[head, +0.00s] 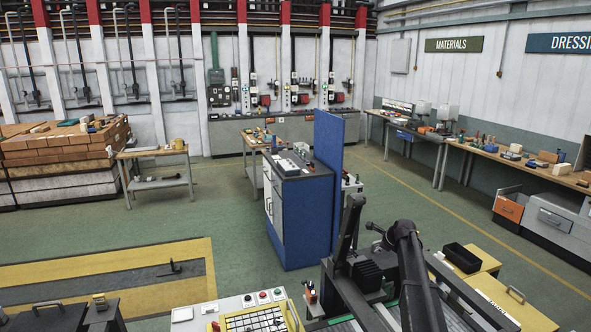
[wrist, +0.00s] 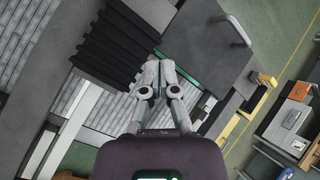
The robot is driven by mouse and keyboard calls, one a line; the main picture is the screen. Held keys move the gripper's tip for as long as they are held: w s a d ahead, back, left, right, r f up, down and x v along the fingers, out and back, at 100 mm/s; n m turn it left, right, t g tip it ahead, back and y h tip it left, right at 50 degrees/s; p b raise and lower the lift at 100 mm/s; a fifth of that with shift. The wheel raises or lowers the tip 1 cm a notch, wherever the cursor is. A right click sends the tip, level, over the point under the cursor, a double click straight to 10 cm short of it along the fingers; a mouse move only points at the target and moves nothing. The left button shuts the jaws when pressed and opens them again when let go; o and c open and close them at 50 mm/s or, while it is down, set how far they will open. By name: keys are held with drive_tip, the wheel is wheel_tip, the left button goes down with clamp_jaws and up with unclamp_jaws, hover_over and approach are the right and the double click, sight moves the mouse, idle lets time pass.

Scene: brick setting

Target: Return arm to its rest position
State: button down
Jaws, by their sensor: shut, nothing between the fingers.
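My gripper (wrist: 155,78) shows in the wrist view, its two grey fingers shut with nothing between them. It points down over a dark flat surface (wrist: 205,40) beside a black ribbed block (wrist: 115,48). In the head view my dark arm (head: 412,270) rises at the lower right, in front of machine parts. The gripper itself cannot be made out there.
A control panel (head: 245,312) with buttons stands at the bottom centre. A blue cabinet (head: 300,215) stands behind the machine. Yellow cabinets (head: 515,305) with a black bin (head: 461,257) are at right. Green floor (head: 215,215) is open at centre left. Workbenches (head: 520,165) line the right wall.

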drive_tip(key=s+a+f+n+g+h, duration=0.15)
drive_tip(key=s+a+n, duration=0.5)
drive_tip(key=s, duration=0.65)
drive_tip(key=s+a+f+n+g, duration=0.15)
drive_tip(key=s+a+n, duration=0.25)
drive_tip(key=s+n, duration=0.75)
drive_tip(key=s+a+n+g+h, duration=0.1)
drive_tip(key=s+a+n+g, duration=0.35)
drive_tip(key=s, duration=1.15)
wheel_tip(320, 180, down, 23)
drive_tip(key=s+b, duration=0.1)
drive_tip(key=b, duration=2.1)
drive_tip(key=shift+s+n+t, duration=0.35)
drive_tip(key=shift+n+t, duration=0.1)
